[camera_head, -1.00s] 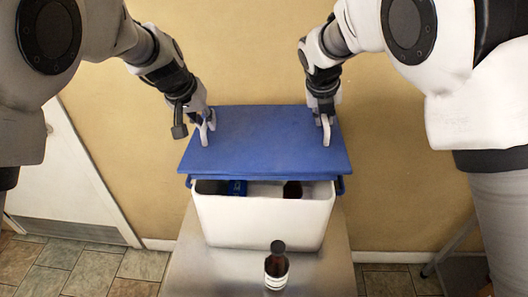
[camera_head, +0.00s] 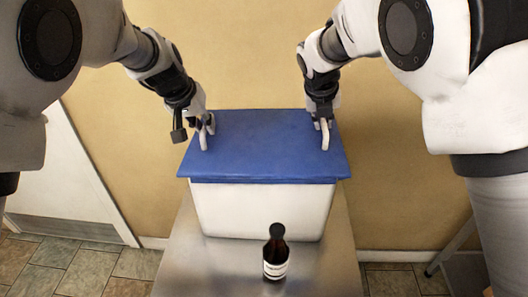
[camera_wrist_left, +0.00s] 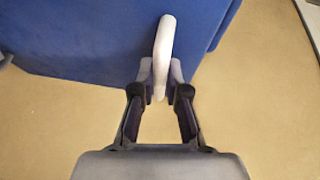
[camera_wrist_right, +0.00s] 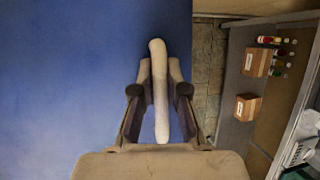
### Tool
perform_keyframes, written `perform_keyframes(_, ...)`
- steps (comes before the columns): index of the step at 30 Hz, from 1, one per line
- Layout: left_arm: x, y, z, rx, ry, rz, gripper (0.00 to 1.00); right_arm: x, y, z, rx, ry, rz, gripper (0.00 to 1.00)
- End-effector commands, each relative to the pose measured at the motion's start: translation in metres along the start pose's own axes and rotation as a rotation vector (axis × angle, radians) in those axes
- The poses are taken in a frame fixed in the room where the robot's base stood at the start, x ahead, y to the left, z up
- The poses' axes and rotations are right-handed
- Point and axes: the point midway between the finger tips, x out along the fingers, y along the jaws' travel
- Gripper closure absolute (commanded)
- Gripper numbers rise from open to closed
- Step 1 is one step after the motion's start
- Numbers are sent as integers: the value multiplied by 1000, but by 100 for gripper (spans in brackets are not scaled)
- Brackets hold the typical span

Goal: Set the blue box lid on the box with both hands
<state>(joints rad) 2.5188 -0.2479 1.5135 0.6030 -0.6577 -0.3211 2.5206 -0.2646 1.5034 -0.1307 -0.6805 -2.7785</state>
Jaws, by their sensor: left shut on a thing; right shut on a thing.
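The blue lid (camera_head: 265,150) lies flat across the top of the white box (camera_head: 262,210), its front edge covering the box's rim. Whether it is fully seated at the back is hidden. My left gripper (camera_head: 207,124) is shut on the lid's left white handle (camera_wrist_left: 164,50), near the lid's left edge. My right gripper (camera_head: 321,122) is shut on the lid's right white handle (camera_wrist_right: 159,90), near the lid's right edge. The box's contents are hidden under the lid.
A dark bottle (camera_head: 276,252) with a white label stands on the metal table (camera_head: 205,265) in front of the box. A plain wall (camera_head: 410,200) is behind. The right wrist view shows a shelf with brown cartons (camera_wrist_right: 256,62) and small bottles.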

Motion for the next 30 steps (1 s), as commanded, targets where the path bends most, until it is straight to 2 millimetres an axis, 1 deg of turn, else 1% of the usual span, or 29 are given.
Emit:
perform_keyframes(1, 0, 4, 0, 0, 1, 5, 76, -1, 4, 2, 2, -9, 5, 77)
perform_keyframes(2, 0, 4, -1, 0, 0, 5, 65, -1, 4, 2, 2, -8, 5, 66)
perform_keyframes(3, 0, 4, -1, 0, 0, 4, 62, -1, 3, 2, 2, -7, 4, 62)
perform_keyframes(11, -1, 2, -1, -1, 1, 3, 62, -1, 2, 1, 2, -3, 3, 62)
perform_keyframes(14, -7, 2, -1, -1, 2, 2, 62, -1, 1, 1, 2, -2, 3, 62)
perform_keyframes(17, -24, 2, -1, -2, 5, 2, 62, -1, 1, 0, 2, -1, 2, 62)
perform_keyframes(24, -86, 2, -1, -1, 7, 3, 62, -1, 1, 0, 2, -1, 2, 62)
perform_keyframes(27, -106, 2, 0, 0, 5, 3, 62, -1, 1, 0, 2, 0, 2, 62)
perform_keyframes(30, -118, 2, 0, -1, 4, 4, 62, -1, 1, 0, 2, 0, 2, 62)
